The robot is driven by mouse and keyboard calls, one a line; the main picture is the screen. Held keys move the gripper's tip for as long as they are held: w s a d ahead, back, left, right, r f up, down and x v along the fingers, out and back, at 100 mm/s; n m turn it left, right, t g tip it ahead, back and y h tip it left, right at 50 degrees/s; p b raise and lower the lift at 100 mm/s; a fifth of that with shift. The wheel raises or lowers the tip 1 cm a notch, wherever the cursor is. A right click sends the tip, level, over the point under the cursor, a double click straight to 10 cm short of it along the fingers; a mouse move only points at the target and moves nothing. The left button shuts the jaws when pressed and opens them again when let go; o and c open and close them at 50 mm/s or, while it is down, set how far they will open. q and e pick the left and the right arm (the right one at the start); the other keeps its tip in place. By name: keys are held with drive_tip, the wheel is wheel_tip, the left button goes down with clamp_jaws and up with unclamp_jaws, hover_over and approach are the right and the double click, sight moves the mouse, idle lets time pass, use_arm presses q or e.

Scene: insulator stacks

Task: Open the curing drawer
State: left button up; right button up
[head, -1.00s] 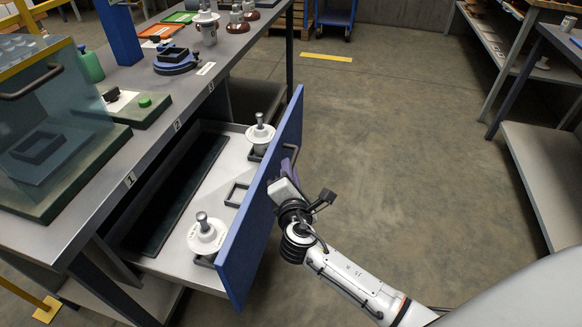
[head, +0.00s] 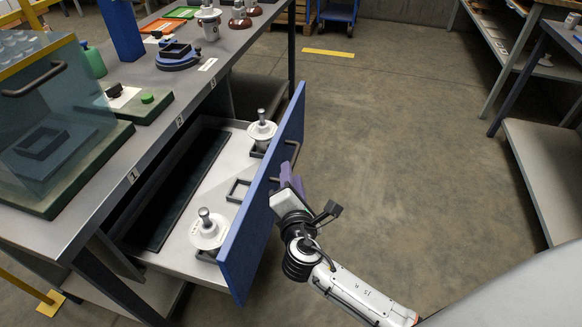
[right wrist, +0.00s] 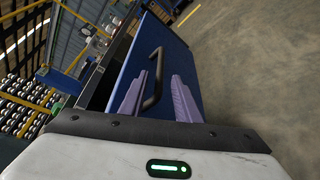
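The curing drawer (head: 222,187) stands pulled out from under the workbench. Its blue front panel (head: 262,205) faces right and carries a dark bar handle (head: 293,153). Inside stand two white insulators, a near one (head: 208,229) and a far one (head: 262,130), with an empty black square frame (head: 238,190) between them. My right gripper (head: 290,178), with purple fingers, is at the outer face of the panel, just below the handle in the head view. In the right wrist view the fingers (right wrist: 157,100) are apart, with the handle (right wrist: 153,82) showing between them. My left gripper is out of view.
Open floor (head: 400,150) lies right of the drawer. Grey shelving (head: 545,170) stands at the right.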

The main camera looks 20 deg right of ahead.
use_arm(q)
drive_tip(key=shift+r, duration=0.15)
use_arm(e)
drive_tip(key=v, duration=0.5)
drive_tip(key=shift+s+a+r, duration=0.1)
drive_tip(key=shift+s, duration=0.25)
